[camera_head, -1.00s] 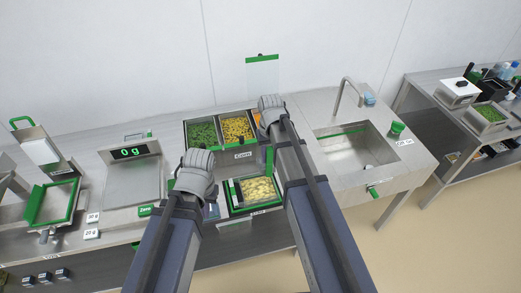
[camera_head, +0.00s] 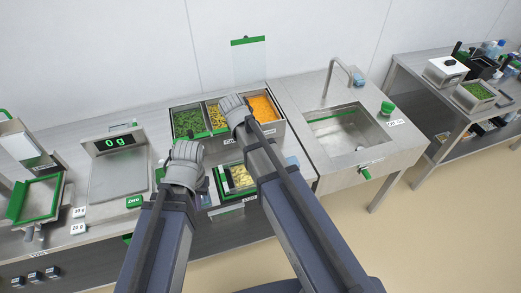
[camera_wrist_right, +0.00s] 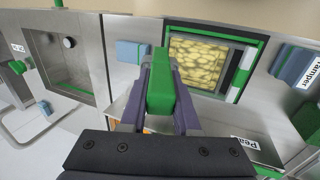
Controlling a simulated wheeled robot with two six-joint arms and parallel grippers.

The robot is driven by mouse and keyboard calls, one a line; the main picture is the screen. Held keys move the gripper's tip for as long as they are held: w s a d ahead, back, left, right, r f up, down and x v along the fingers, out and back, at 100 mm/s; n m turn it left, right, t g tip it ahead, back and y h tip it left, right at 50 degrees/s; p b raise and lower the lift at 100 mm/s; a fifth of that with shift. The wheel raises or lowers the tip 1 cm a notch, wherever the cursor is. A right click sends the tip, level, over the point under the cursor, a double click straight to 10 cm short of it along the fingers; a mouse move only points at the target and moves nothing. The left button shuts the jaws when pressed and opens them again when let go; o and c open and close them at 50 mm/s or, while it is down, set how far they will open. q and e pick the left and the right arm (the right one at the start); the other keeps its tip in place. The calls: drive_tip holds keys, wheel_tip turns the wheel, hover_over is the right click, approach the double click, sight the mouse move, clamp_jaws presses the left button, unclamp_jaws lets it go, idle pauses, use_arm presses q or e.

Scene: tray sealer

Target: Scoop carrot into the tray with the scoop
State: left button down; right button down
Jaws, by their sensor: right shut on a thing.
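Orange carrot (camera_head: 263,107) fills the right bin of the back row. My right gripper (camera_head: 234,104) is above the boundary between the carrot bin and the yellow corn bin (camera_head: 215,117). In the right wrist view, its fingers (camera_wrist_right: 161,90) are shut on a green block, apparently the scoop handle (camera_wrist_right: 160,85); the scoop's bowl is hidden. My left gripper (camera_head: 186,153) is at the front left of the bins, its fingers hidden. A green-rimmed container with pale yellow chunks (camera_wrist_right: 206,62) is in front; I cannot tell whether it is the tray.
A bin of green vegetables (camera_head: 188,123) is at the left of the row. A scale (camera_head: 118,175) reading 0 g and a green-framed sealer (camera_head: 38,200) stand left. A sink (camera_head: 345,135) is right. Blue-grey blocks (camera_wrist_right: 130,52) flank the front container.

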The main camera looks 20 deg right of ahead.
drive_tip(key=shift+a, duration=0.1)
idle(0.3)
drive_tip(key=shift+a+r, duration=0.1)
drive_tip(key=shift+a, duration=0.25)
drive_tip(key=a+y, duration=0.1)
drive_tip(key=y, duration=0.1)
drive_tip(key=a+y, duration=0.2)
drive_tip(key=y, duration=0.1)
drive_tip(key=a+y, duration=0.1)
drive_tip(key=y, duration=0.1)
drive_tip(key=shift+a+y, duration=0.2)
drive_tip(key=shift+y, duration=0.2)
drive_tip(key=shift+f, duration=0.2)
